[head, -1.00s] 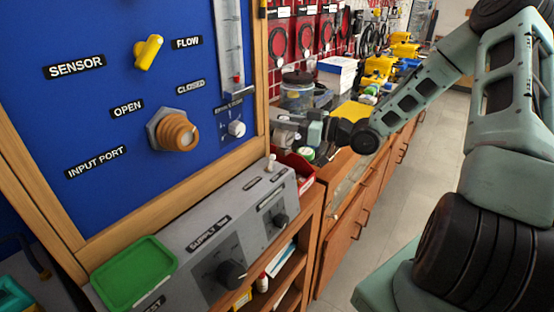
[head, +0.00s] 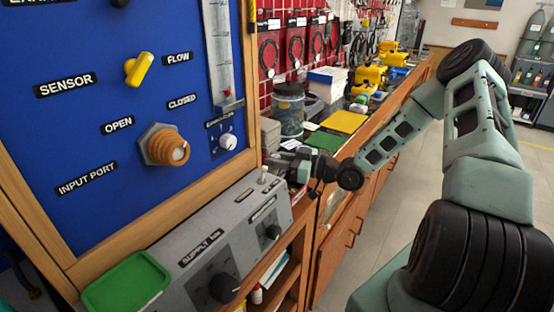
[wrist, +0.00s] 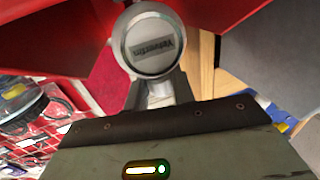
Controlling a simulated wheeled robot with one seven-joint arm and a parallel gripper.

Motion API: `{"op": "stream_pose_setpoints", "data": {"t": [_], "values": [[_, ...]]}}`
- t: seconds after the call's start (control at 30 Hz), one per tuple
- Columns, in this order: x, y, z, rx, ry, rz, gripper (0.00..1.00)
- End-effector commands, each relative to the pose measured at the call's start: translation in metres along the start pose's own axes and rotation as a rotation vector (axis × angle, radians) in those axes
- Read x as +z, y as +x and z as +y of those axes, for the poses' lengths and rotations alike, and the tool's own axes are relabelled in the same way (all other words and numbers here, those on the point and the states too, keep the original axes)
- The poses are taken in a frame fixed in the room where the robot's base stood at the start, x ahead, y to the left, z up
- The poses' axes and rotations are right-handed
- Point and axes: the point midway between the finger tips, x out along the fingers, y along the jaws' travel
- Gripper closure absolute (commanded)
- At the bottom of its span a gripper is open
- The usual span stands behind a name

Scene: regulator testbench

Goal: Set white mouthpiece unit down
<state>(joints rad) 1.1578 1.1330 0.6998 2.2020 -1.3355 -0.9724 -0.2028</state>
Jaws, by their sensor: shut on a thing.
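The white mouthpiece unit shows in the wrist view as a round, pale grey-white piece (wrist: 150,45) with a grey label on its end face. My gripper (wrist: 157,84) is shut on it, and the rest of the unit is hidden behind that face. Red walls, seemingly of a red bin (wrist: 40,40), lie beyond and on both sides of the unit. In the head view my gripper (head: 285,165) is beside the far end of the grey supply box (head: 225,235). The unit cannot be made out there, and I cannot tell whether it touches anything.
The blue panel (head: 95,140) with its wooden frame stands at left. A green tray (head: 125,283) sits on the near end of the supply box. A jar (head: 288,112), a yellow sheet (head: 344,121) and a green sheet (head: 325,141) are on the counter behind my gripper.

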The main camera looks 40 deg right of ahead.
Motion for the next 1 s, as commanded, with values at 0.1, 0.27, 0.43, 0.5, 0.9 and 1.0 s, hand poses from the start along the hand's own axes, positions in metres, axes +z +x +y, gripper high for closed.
{"op": "stream_pose_setpoints", "data": {"t": [0.1, 0.27, 0.43, 0.5, 0.9, 1.0], "values": [[0.002, 0.0, 0.0, 0.0, 0.0, 0.0, 0.61], [0.002, 0.0, 0.0, 0.0, 0.0, 0.0, 0.54], [0.0, 0.0, 0.0, 0.0, 0.0, 0.0, 0.54], [-0.002, -0.001, 0.0, 0.001, 0.0, 0.0, 0.54], [0.001, -0.076, 0.001, 0.004, -0.001, -0.003, 0.54], [0.001, -0.094, 0.0, 0.003, 0.0, -0.002, 0.54]]}}
